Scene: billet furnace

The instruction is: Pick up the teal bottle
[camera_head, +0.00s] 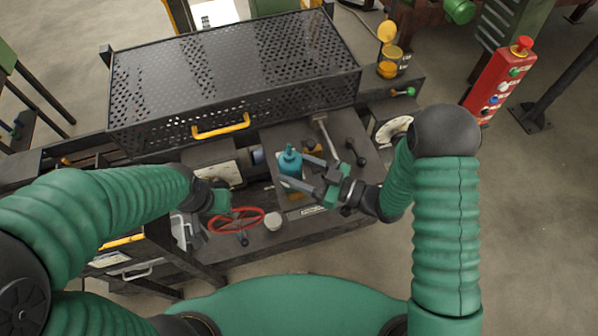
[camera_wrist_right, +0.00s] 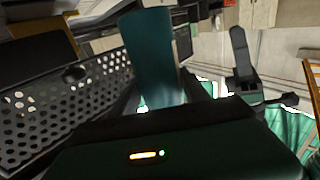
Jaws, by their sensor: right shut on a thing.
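The teal bottle (camera_head: 290,164) stands roughly upright above the dark workbench in the head view. My right gripper (camera_head: 304,174) reaches it from the right and is shut on it, with a finger on either side. In the right wrist view the bottle (camera_wrist_right: 153,60) fills the upper middle, blurred and close to the camera. I cannot tell whether its base touches the bench. My left gripper (camera_head: 214,204) is over the left part of the bench, near a red handwheel, apart from the bottle. Its fingers are too unclear to judge.
A black perforated cover (camera_head: 235,75) with a yellow handle (camera_head: 221,126) lies behind the bottle. The red handwheel (camera_head: 236,220) and a hammer-like tool (camera_head: 325,133) are close by. A red button box (camera_head: 498,80) stands at the right. Open floor lies beyond the bench.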

